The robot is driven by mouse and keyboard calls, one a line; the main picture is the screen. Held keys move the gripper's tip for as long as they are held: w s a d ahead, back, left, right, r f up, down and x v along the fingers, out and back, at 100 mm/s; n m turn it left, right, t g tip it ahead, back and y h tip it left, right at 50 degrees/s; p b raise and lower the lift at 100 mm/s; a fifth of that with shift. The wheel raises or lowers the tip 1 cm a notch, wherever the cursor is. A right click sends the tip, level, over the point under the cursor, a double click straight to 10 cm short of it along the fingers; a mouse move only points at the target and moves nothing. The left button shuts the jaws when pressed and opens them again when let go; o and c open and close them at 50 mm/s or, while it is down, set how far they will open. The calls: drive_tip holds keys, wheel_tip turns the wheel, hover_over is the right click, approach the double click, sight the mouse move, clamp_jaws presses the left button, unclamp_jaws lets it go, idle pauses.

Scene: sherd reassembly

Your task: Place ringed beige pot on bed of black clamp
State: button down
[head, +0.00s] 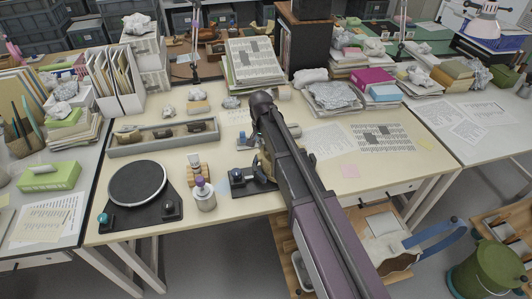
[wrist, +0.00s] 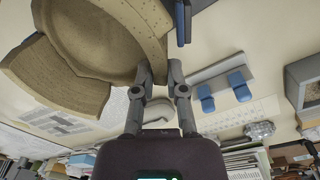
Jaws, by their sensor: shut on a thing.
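The ringed beige pot (wrist: 95,40) fills the upper left of the wrist view, its hollow inside and a dotted band along its edge showing. A broken-edged beige part (wrist: 50,78) shows beside it; I cannot tell whether it is joined. My gripper (wrist: 158,68) is shut on the pot's wall at the band. I cannot tell whether pot and clamp touch. A dark blue clamp part (wrist: 183,20) shows beside the pot.
A grey tray of sherds (head: 163,137) lies behind. Printed sheets (head: 384,137) lie flat on the right. Paper stacks line the back.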

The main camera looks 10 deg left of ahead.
drive_tip(key=shift+f+b, duration=1.1)
drive_tip(key=shift+f, duration=0.25)
drive_tip(key=shift+f, duration=0.1)
drive_tip(key=c, duration=0.7)
unclamp_jaws()
drive_tip(key=shift+r, duration=0.2)
drive_tip(key=r+p, duration=1.2)
drive_tip(key=shift+a, duration=0.3)
